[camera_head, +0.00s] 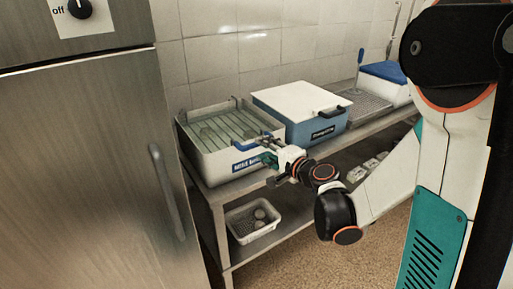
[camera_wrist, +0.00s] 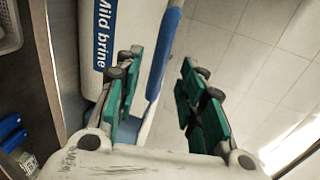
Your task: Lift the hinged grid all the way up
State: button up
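The hinged grid (camera_head: 220,130) lies about flat across the top of the white basin (camera_head: 215,168) at the left of the shelf in the head view. The basin carries a blue "Mild brine" label, which also shows on its wall in the wrist view. A blue bar (camera_wrist: 164,55), which looks like the grid's handle, runs between my fingers in the wrist view, closer to the left finger. My gripper (camera_head: 268,156) is at the basin's front right corner. In the wrist view its green fingers (camera_wrist: 161,75) are apart, with a gap right of the bar.
A blue box with a white lid and black handle (camera_head: 303,112) stands close to the right of the basin. Farther right are a drain tray (camera_head: 362,107) and a blue-topped container (camera_head: 386,72). A small white basket (camera_head: 253,237) sits on the lower shelf. A steel cabinet (camera_head: 85,170) is at left.

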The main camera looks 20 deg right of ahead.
jog(key=b+x, duration=0.1)
jog(key=x, duration=0.5)
grip_shut()
